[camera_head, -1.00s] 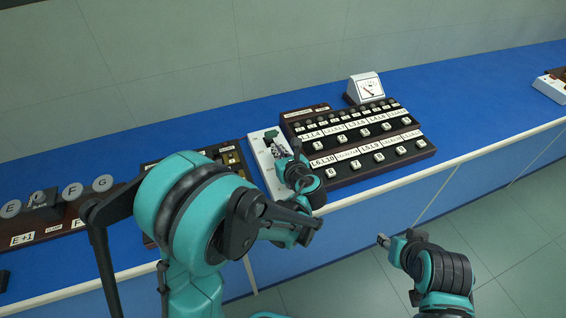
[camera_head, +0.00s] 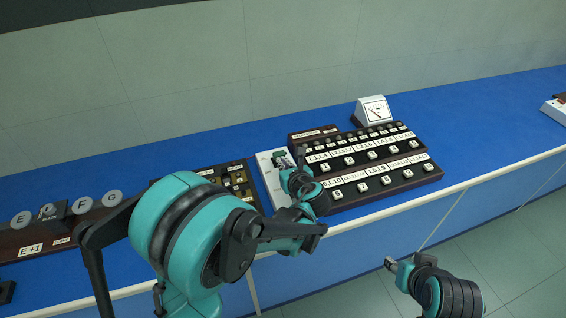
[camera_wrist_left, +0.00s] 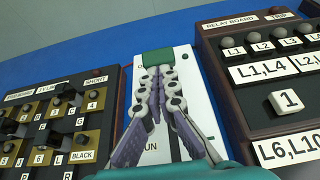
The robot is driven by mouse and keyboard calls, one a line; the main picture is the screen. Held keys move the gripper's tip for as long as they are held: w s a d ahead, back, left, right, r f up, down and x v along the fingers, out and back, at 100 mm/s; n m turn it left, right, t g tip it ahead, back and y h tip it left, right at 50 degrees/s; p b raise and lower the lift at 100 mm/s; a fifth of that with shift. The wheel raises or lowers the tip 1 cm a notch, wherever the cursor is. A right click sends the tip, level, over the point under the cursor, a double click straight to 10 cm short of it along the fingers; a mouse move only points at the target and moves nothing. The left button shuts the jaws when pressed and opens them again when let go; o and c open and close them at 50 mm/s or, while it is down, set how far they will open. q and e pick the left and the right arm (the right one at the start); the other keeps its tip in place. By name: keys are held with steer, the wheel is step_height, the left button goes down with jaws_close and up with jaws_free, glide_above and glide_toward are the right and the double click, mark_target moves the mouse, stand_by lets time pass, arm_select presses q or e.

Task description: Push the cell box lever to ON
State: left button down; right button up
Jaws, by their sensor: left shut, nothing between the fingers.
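The cell box (camera_head: 268,180) is a narrow pale box between two dark panels, and it also shows in the left wrist view (camera_wrist_left: 190,72). A green block (camera_wrist_left: 157,63), which looks like its lever, is at the far end of the box; a bit of green shows in the head view (camera_head: 281,154). My left gripper (camera_wrist_left: 164,76) is shut and empty above the box, its fingertips close to the near side of the green block. I cannot tell whether they touch. The fingers hide the middle of the box and part of its lettering. My right gripper (camera_head: 391,264) is in front of the bench, its jaw state unclear.
The relay board (camera_head: 432,172) with rows of buttons stands close on the right, with a white meter (camera_head: 374,110) behind it. A plug board (camera_wrist_left: 62,125) stands on the left. A dial box (camera_head: 66,236) is further left. Blue bench top (camera_head: 480,125) is free at right.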

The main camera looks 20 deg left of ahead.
mark_target(279, 154)
arm_select(q)
steer(key=shift+r, duration=0.1)
steer(key=shift+w+a+r+g+p, duration=0.2)
steer(key=shift+r+g+p, duration=0.2)
steer(key=shift+p, duration=0.55)
steer(key=r+g+h+p, duration=0.1)
steer(key=p, duration=0.1)
steer(key=w+a+g+h+p, duration=0.1)
steer(key=p, duration=0.1)
steer(key=shift+w+a+r, duration=0.1)
steer(key=shift+w+r, duration=0.2)
steer(key=shift+r, duration=0.05)
steer(key=shift+w+a+r+g+h+p, duration=0.15)
steer(key=shift+w+g+h+p, duration=0.2)
steer(key=shift+g+p, duration=0.25)
steer(key=shift+w+a+g, duration=0.15)
steer(key=shift+w+g, duration=0.05)
steer(key=shift+g, duration=0.1)
steer(key=shift+w+a+p, duration=0.15)
steer(key=shift+w+a, duration=0.25)
steer(key=shift+w, duration=0.25)
steer(key=shift+w+a+p, duration=0.15)
steer(key=shift+w+a, duration=0.25)
steer(key=shift+w, duration=0.2)
